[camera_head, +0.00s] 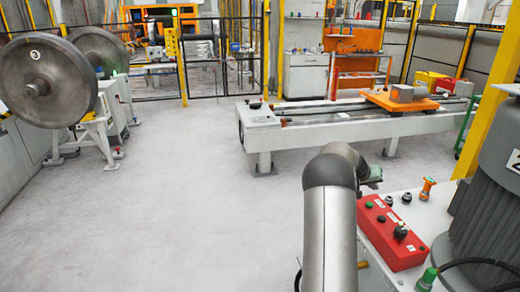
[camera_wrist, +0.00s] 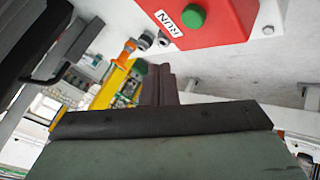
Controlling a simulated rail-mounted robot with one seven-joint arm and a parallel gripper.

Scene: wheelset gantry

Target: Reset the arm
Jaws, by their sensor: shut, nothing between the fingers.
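My gripper (camera_wrist: 158,84) shows in the wrist view as dark fingers closed together beyond a black plate and a grey-green body. Nothing is held in it. In the head view my grey arm (camera_head: 330,205) rises from the bottom edge and bends away at the top. Only a small greenish part near its end shows, so the fingers are hidden there. A red control box (camera_head: 393,232) sits to the right of my arm on a white cabinet (camera_head: 425,215). In the wrist view the red box (camera_wrist: 215,22), with a green button and a RUN label, is above the fingers.
An orange-topped knob (camera_head: 428,187) stands on the cabinet beside a large grey motor-like housing (camera_head: 495,170). A long white rail bench (camera_head: 340,130) carries an orange carriage (camera_head: 402,101). A wheelset (camera_head: 48,80) stands at the left. The grey floor (camera_head: 190,200) between is clear.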

